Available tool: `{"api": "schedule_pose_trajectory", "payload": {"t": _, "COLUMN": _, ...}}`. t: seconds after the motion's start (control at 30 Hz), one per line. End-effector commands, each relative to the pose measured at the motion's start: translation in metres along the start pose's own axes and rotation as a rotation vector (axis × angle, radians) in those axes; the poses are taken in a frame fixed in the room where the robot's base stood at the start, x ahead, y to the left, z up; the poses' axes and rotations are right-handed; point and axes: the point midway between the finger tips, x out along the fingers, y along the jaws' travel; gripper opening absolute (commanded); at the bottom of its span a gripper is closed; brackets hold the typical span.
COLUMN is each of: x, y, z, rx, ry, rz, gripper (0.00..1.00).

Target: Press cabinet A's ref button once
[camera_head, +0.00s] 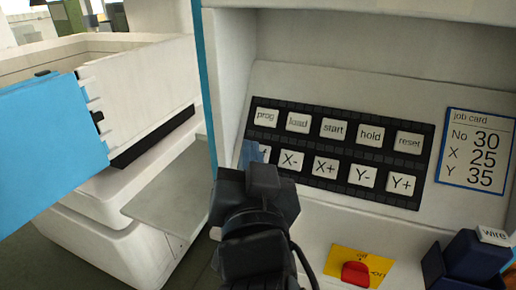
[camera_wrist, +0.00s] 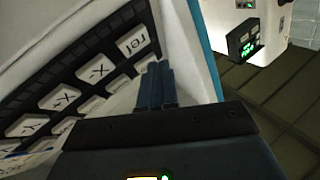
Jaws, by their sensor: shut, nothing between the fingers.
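The white cabinet's sloped panel (camera_head: 300,85) carries a black keypad (camera_head: 432,160) with two rows of white keys. The ref button is at the left end of the lower row, mostly hidden behind my fingertips in the head view, with only its last letter (camera_head: 264,153) showing. In the wrist view the ref button (camera_wrist: 131,42) shows clearly, turned over, beside the X- key (camera_wrist: 96,70). My gripper (camera_head: 251,152) is shut and empty, its blue-grey fingertips (camera_wrist: 155,72) close to the ref button. I cannot tell whether they touch it. No cabinet letter is visible.
The prog key (camera_head: 265,117) is just above and the X- key (camera_head: 291,160) just right. A job card (camera_head: 478,150) is at right. Below are a red knob (camera_head: 355,273) on a yellow plate and a dark blue box (camera_head: 468,258). A blue panel (camera_head: 50,140) stands at left.

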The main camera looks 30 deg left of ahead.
Motion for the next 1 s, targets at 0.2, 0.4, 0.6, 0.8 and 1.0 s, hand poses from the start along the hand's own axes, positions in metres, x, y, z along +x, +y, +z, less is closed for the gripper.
{"api": "schedule_pose_trajectory", "payload": {"t": 0.2, "x": -0.014, "y": -0.011, "z": -0.012, "rx": 0.001, "ry": -0.002, "rz": -0.001, "gripper": 0.0}}
{"api": "schedule_pose_trajectory", "payload": {"t": 0.4, "x": -0.023, "y": -0.018, "z": -0.018, "rx": 0.002, "ry": -0.001, "rz": -0.002, "gripper": 0.0}}
{"api": "schedule_pose_trajectory", "payload": {"t": 0.6, "x": -0.025, "y": -0.018, "z": -0.018, "rx": 0.001, "ry": -0.001, "rz": -0.001, "gripper": 0.0}}
{"api": "schedule_pose_trajectory", "payload": {"t": 0.8, "x": -0.024, "y": -0.018, "z": -0.018, "rx": 0.001, "ry": -0.001, "rz": -0.001, "gripper": 0.0}}
{"api": "schedule_pose_trajectory", "payload": {"t": 1.0, "x": -0.024, "y": -0.018, "z": -0.018, "rx": 0.001, "ry": -0.001, "rz": 0.0, "gripper": 0.0}}
